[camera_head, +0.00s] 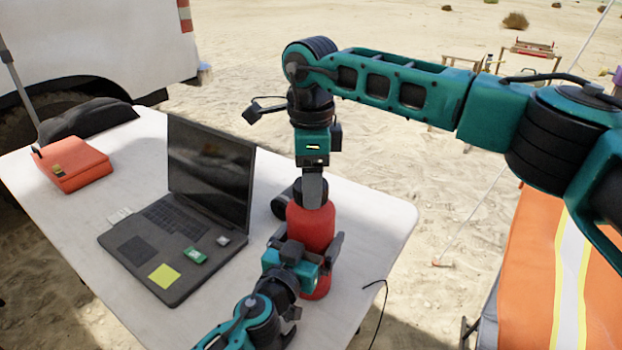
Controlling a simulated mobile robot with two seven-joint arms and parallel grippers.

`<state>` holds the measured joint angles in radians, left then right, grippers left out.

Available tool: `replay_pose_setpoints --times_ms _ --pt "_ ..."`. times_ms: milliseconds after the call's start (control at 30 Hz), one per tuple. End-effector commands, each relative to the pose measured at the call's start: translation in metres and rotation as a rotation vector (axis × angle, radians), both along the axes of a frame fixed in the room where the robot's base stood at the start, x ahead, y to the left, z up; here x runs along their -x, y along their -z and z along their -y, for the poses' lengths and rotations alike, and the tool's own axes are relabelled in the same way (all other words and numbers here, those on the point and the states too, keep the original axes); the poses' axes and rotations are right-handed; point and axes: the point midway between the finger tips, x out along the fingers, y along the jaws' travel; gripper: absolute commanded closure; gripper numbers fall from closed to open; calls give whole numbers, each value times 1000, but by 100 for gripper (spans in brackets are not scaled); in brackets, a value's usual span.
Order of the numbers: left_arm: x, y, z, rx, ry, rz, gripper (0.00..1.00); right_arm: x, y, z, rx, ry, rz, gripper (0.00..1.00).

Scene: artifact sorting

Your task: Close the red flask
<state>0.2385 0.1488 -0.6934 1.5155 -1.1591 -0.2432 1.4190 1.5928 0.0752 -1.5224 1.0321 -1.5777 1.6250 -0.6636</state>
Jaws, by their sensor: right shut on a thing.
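The red flask (311,226) stands upright near the right end of the white table. Its dark cap (298,192) is at its top. My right gripper (313,192) comes down from above and is shut on the cap. The cap sits at the flask's neck, but the finger in front hides part of it, so I cannot tell how tightly it is seated. My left gripper (308,250) reaches in from the front, with its fingers against both sides of the flask's body. It appears shut on the flask and hides part of its lower body.
An open laptop (150,250) with small cards on it lies left of the flask. A dark cylindrical object (281,203) is just behind the flask. A red case (75,165) and a black bag (88,118) are at the table's far left. The table's (385,222) right corner is clear.

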Motion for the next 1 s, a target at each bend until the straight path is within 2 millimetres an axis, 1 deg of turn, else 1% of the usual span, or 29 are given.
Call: replay_pose_setpoints --times_ms 200,300,333,467,500,733,1000 --pt "0 1 0 0 -1 -1 88 0 0 0 0 399 1 76" --pt "0 1 0 -1 -1 -2 88 0 0 0 0 551 1 76" --pt "0 1 0 -1 -1 -2 88 0 0 0 0 571 1 76" --pt "0 1 0 -1 -1 -2 88 0 0 0 0 562 1 76" --pt "0 1 0 -1 -1 -2 88 0 0 0 0 561 1 36" --pt "0 1 0 -1 -1 -2 88 0 0 0 0 560 0 14" --pt "0 1 0 0 -1 -1 88 0 -1 0 0 559 1 14"
